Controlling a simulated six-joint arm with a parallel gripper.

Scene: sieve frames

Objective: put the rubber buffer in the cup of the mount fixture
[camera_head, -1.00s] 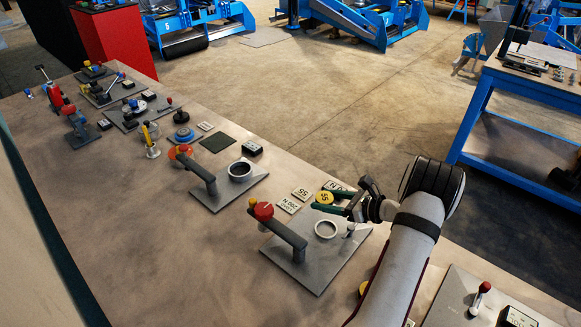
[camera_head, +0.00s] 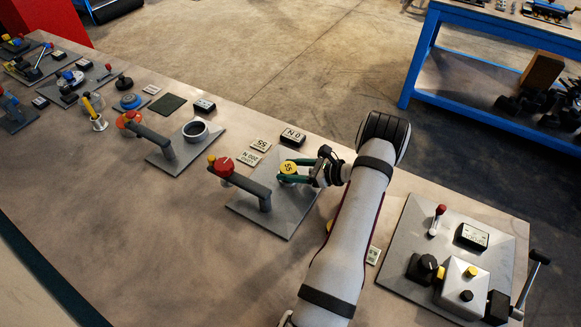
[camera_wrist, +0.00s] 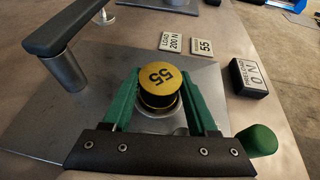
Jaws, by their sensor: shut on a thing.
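The rubber buffer (camera_head: 288,167) is a short dark cylinder with a yellow top marked 55. My gripper (camera_head: 293,173) has its green fingers shut on the buffer, one on each side, also in the wrist view (camera_wrist: 160,90). The buffer (camera_wrist: 160,76) is upright at the cup of the mount fixture (camera_head: 283,222). A pale rim of the cup (camera_wrist: 160,110) shows just below the buffer in the wrist view; the rest is hidden. I cannot tell whether the buffer is inside the cup or just above it.
The fixture's dark overhead arm (camera_head: 250,188), with a red knob (camera_head: 224,167), stands left of the cup. Small tags (camera_head: 250,158) and a black display (camera_head: 292,136) lie behind. A similar fixture (camera_head: 194,131) stands further left, and a control plate (camera_head: 405,235) to the right.

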